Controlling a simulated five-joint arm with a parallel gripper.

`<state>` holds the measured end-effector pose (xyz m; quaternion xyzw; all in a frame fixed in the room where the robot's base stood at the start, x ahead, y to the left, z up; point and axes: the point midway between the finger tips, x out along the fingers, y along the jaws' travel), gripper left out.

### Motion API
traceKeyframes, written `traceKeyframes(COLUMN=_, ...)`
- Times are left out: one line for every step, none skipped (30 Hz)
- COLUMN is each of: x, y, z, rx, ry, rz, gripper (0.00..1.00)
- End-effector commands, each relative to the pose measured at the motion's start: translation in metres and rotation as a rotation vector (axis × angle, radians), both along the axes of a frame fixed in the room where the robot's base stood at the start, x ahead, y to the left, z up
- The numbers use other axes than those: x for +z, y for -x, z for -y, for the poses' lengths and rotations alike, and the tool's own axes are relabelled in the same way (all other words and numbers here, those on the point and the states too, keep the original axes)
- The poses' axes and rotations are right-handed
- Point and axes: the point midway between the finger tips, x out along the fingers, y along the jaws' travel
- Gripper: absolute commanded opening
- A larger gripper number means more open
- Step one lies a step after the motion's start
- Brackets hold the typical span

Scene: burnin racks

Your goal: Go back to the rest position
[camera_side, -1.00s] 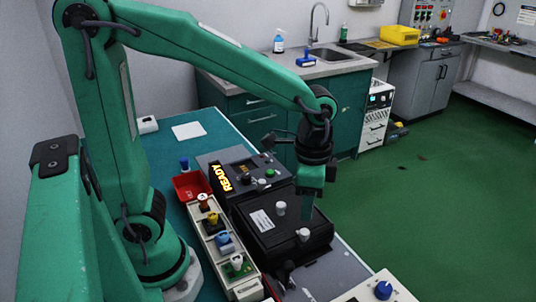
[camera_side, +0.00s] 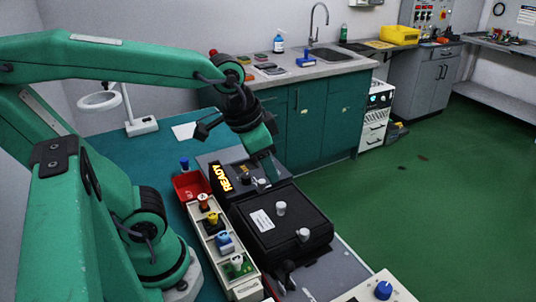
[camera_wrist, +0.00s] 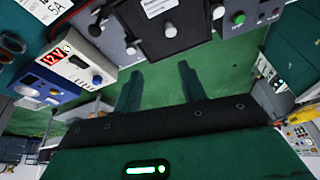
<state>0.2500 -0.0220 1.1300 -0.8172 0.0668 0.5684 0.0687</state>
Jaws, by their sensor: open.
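My gripper (camera_side: 270,168) is in the air near the back right edge of the black box and the control panel in the side view. In the wrist view its two fingers (camera_wrist: 160,85) stand apart with only green floor showing between them, so it is open and empty. The black lidded box (camera_side: 268,228) has two white knobs on top and is shut. Behind it the grey control panel (camera_side: 247,183) has a lit display (camera_side: 222,178) reading READY.
A red bin (camera_side: 190,186) and a pale rack (camera_side: 222,252) with several coloured-knob modules stand left of the box. A white ring lamp (camera_side: 98,101) stands at the back left. The sink counter (camera_side: 300,72) is behind.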

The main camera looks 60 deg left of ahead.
Motion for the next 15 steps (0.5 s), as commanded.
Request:
traceKeyframes(x=0.003, y=0.006, z=-0.005, rx=0.036, ry=0.008, rz=0.028, gripper=0.41)
traceKeyframes(x=0.004, y=0.008, z=-0.008, rx=0.056, ry=0.014, rz=0.042, gripper=0.41)
traceKeyframes(x=0.006, y=0.012, z=-0.011, rx=0.079, ry=0.020, rz=0.059, gripper=0.41)
traceKeyframes(x=0.007, y=0.014, z=-0.013, rx=0.097, ry=0.025, rz=0.071, gripper=0.41)
traceKeyframes(x=0.007, y=0.016, z=-0.014, rx=0.112, ry=0.028, rz=0.083, gripper=0.41)
traceKeyframes(x=0.008, y=0.018, z=-0.016, rx=0.129, ry=0.033, rz=0.096, gripper=0.41)
traceKeyframes(x=0.008, y=0.020, z=-0.018, rx=0.141, ry=0.036, rz=0.104, gripper=0.41)
traceKeyframes(x=0.009, y=0.021, z=-0.019, rx=0.153, ry=0.040, rz=0.113, gripper=0.41)
traceKeyframes(x=0.010, y=0.023, z=-0.020, rx=0.164, ry=0.043, rz=0.121, gripper=0.41)
traceKeyframes(x=0.010, y=0.024, z=-0.021, rx=0.171, ry=0.045, rz=0.126, gripper=0.41)
traceKeyframes(x=0.010, y=0.024, z=-0.022, rx=0.176, ry=0.047, rz=0.130, gripper=0.41)
traceKeyframes(x=0.010, y=0.025, z=-0.022, rx=0.181, ry=0.048, rz=0.134, gripper=0.41)
traceKeyframes(x=0.010, y=0.026, z=-0.022, rx=0.184, ry=0.049, rz=0.135, gripper=0.41)
traceKeyframes(x=0.010, y=0.026, z=-0.023, rx=0.187, ry=0.050, rz=0.136, gripper=0.41)
traceKeyframes(x=0.010, y=0.026, z=-0.023, rx=0.188, ry=0.049, rz=0.137, gripper=0.41)
